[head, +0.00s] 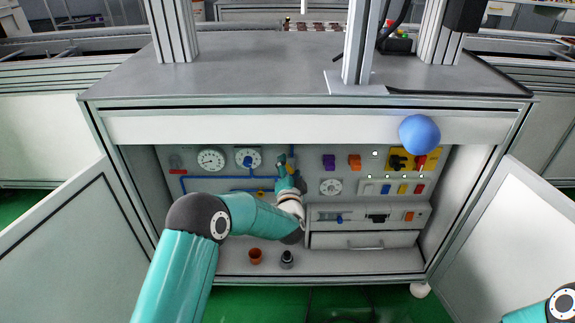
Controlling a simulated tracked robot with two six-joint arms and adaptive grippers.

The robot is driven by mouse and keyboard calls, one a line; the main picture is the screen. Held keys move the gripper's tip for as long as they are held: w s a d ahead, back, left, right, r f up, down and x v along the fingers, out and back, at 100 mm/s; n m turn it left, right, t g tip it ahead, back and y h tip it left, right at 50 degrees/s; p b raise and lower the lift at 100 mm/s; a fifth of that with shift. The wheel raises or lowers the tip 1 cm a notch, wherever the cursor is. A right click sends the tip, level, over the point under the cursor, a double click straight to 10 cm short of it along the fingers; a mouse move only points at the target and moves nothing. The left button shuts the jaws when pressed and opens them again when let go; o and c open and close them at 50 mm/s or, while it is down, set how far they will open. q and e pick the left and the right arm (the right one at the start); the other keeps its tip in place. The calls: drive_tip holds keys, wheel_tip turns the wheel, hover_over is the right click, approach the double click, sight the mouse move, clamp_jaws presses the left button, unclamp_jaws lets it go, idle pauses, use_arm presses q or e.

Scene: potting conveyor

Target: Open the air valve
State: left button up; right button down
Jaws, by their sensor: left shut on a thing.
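My left gripper (282,163) reaches into the open cabinet and is shut on the air valve at the right end of the blue pipe (205,177). A small yellow part of the air valve (291,168) shows beside the fingers. The gripper hides most of the valve, so I cannot tell how its handle is turned. My right gripper is out of view; only a piece of my right arm shows at the bottom right corner.
Two white dials (211,160) are left of the gripper. A yellow switch panel (413,160) and coloured buttons sit to the right. A brown pot (255,256) and a dark cylinder (287,259) stand on the cabinet floor. A blue ball (419,134) shows before the upper edge.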

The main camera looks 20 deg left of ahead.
use_arm(q)
drive_tip(key=m+p, duration=0.1)
drive_tip(key=m, duration=0.1)
drive_tip(key=d+m+p, duration=0.1)
drive_tip(key=m, duration=0.1)
drive_tip(key=shift+w+d+r+m, duration=0.15)
drive_tip(key=shift+r+m, duration=0.05)
drive_tip(key=shift+m, duration=0.1)
drive_tip(key=shift+d+f+m+p, duration=0.15)
drive_tip(key=shift+m+p, duration=0.1)
drive_tip(key=shift+m, duration=0.4)
drive_tip(key=shift+d+m+p, duration=0.15)
drive_tip(key=shift+m+p, duration=0.1)
drive_tip(key=shift+m, duration=0.4)
drive_tip(key=o, duration=1.2)
drive_tip(key=shift+w+f, duration=0.1)
drive_tip(key=shift+c, duration=0.2)
drive_tip(key=shift+a, duration=0.1)
drive_tip(key=v, duration=1.2)
drive_tip(key=shift+a, duration=0.1)
